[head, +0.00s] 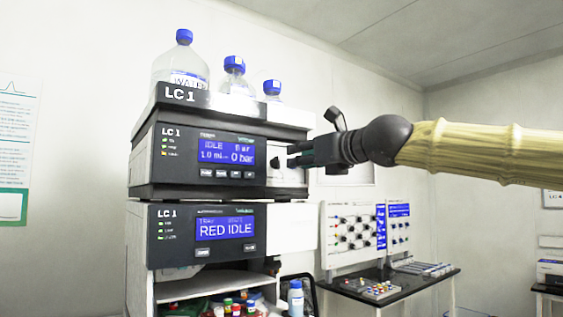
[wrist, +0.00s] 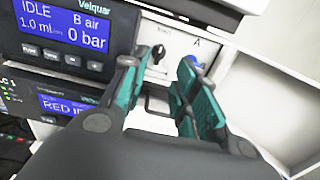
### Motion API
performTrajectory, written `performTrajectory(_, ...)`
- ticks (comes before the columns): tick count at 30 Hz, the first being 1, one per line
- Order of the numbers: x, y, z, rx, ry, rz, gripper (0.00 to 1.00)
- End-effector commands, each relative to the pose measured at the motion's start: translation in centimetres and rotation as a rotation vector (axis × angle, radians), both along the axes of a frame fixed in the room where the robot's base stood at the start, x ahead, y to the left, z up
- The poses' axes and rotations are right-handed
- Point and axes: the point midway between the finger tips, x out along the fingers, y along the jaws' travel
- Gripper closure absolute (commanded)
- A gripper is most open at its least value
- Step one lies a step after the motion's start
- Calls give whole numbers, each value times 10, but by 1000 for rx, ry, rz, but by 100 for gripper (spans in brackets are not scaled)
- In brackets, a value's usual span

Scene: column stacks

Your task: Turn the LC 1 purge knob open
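The LC 1 stack's upper module (head: 195,155) has a blue display reading IDLE and 0 bar. The purge knob (wrist: 158,53) is small and black, on the white panel right of that display. In the head view the knob (head: 276,161) shows just left of my fingertips. My gripper (head: 291,155) reaches in from the right, in front of the white panel. In the wrist view my gripper (wrist: 167,58) is open, with teal fingers on either side of the knob. Whether a finger touches the knob, I cannot tell.
A blue part (wrist: 194,62) is partly hidden behind the right finger. Bottles with blue caps (head: 184,66) stand in the tray on top. The lower module (head: 205,233) reads RED IDLE. A black side table (head: 410,290) stands at the right.

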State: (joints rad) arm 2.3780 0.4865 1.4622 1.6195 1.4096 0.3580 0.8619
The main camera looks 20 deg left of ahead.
Motion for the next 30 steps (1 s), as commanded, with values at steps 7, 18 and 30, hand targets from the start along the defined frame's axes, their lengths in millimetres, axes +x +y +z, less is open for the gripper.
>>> performTrajectory(7, 25, 35, 0, -2, 1, 3, 71)
performTrajectory(18, 47, 64, 0, -1, 1, 4, 71)
performTrajectory(30, 49, 66, -1, -1, 0, 4, 80)
